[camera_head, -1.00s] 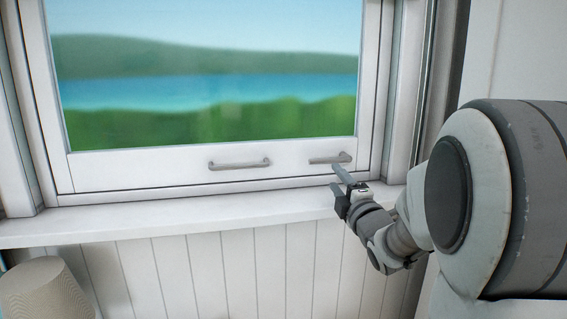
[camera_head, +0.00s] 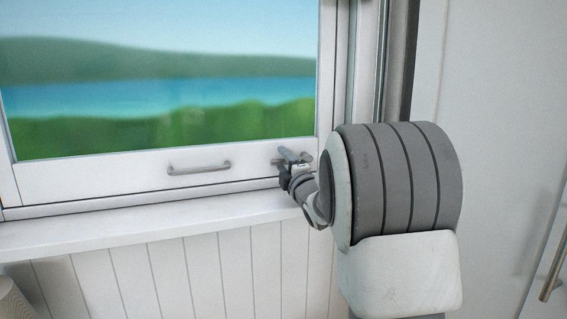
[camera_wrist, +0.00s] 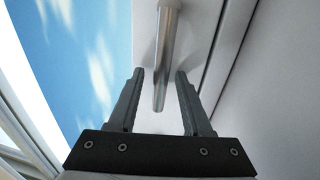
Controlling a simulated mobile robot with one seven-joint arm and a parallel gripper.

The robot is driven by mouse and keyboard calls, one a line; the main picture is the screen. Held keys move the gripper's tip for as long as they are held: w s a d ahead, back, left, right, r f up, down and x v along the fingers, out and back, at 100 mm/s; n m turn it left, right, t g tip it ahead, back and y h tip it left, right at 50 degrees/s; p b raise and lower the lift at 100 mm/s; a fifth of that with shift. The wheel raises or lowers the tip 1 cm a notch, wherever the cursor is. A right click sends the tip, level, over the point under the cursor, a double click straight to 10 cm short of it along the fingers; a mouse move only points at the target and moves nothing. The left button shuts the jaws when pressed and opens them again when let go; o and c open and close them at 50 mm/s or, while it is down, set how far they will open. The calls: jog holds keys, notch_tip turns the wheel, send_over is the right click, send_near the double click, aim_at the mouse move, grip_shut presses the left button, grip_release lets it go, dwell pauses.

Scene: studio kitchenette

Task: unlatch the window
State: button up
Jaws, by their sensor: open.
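The window (camera_head: 80,182) fills the upper left of the head view, its sash low in the frame and looking closed. The window latch (camera_head: 306,157) is a small grey lever at the lower right of the sash, partly hidden by my gripper. In the wrist view the latch lever (camera_wrist: 162,70) comes down from the top, its free end between my fingertips with gaps on both sides. My gripper (camera_wrist: 160,72) is open; in the head view my gripper (camera_head: 287,157) is at the latch.
A fixed bar handle (camera_head: 199,168) sits on the sash left of the latch. The white sill (camera_head: 130,228) runs below the sash. At the lower right a door handle (camera_head: 556,262) shows on a pale panel. A beige shade (camera_head: 12,302) stands at the lower left edge.

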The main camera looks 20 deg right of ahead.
grip_shut()
dwell(1.3)
